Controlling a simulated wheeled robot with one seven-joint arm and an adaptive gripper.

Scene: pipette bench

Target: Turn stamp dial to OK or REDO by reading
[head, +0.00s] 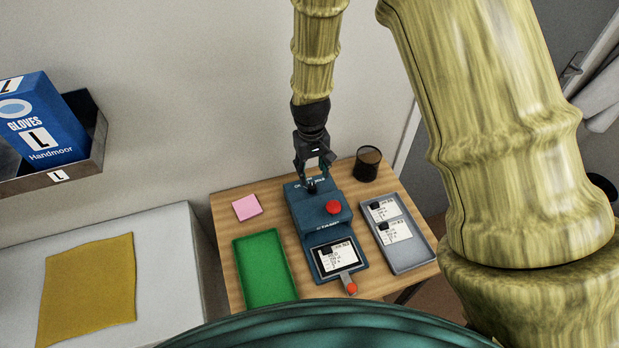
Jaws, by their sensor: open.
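A blue stamp machine (323,218) stands in the middle of the wooden table, with a round red button (333,207) on top. A small dark dial (311,186) shows at the back of its top, partly covered. My gripper (313,173) points down over that dial, open, with its fingertips at or just above it. I cannot tell if they touch the dial. A printed card (337,259) lies in the machine's front bed; its text is too small to read. A short red-tipped lever (351,288) sticks out at the front. The dial's setting cannot be read.
A green tray (264,269) lies empty on the left. A grey tray (409,262) on the right holds two printed cards. A pink note pad (246,207) and a dark cup (368,163) stand near the back. A glove box sits on a wall shelf at left.

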